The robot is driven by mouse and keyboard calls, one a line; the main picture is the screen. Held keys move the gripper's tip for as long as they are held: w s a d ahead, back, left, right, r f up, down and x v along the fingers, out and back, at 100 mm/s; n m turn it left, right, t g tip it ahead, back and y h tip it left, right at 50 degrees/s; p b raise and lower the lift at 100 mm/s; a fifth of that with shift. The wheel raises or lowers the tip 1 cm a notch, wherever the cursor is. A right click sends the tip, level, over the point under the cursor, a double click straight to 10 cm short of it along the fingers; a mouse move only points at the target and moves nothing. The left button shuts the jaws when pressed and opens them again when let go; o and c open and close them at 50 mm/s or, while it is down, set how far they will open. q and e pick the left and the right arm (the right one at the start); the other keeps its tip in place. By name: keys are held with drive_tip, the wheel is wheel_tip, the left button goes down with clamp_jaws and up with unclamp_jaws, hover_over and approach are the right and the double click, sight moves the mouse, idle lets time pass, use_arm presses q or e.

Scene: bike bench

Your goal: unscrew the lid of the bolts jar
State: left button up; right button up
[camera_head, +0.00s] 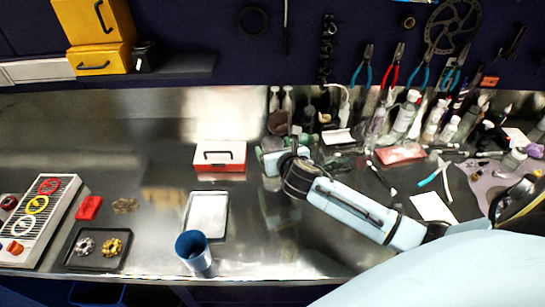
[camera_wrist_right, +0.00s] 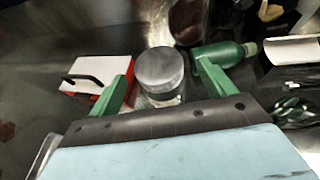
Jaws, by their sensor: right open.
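In the right wrist view a clear jar (camera_wrist_right: 165,97) with a round grey lid (camera_wrist_right: 160,68) stands upright between the green fingers of my right gripper (camera_wrist_right: 161,66). The fingers are spread, one on each side of the jar, with a gap visible to each. I cannot read a label or see the contents clearly. In the head view my right gripper (camera_head: 271,154) is low over the back middle of the bench, and the jar cannot be made out behind it. My left gripper is not in view.
A red-and-white box (camera_head: 219,156) with a black handle stands left of the gripper. A green bottle (camera_wrist_right: 225,53) lies close to the right finger. Several bottles crowd the back right. A white tray (camera_head: 207,213) and blue cup (camera_head: 193,251) stand in front. The bench's back left is clear.

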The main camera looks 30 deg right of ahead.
sight(271, 143)
drive_tip(key=shift+x, duration=1)
drive_tip(key=x, duration=0.3)
drive_tip(key=shift+f, duration=0.25)
drive_tip(key=shift+w+f, duration=0.1)
drive_tip(key=shift+w, duration=0.1)
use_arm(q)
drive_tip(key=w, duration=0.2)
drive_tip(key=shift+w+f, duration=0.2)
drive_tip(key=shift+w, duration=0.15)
use_arm(e)
drive_tip(key=c, duration=1.2)
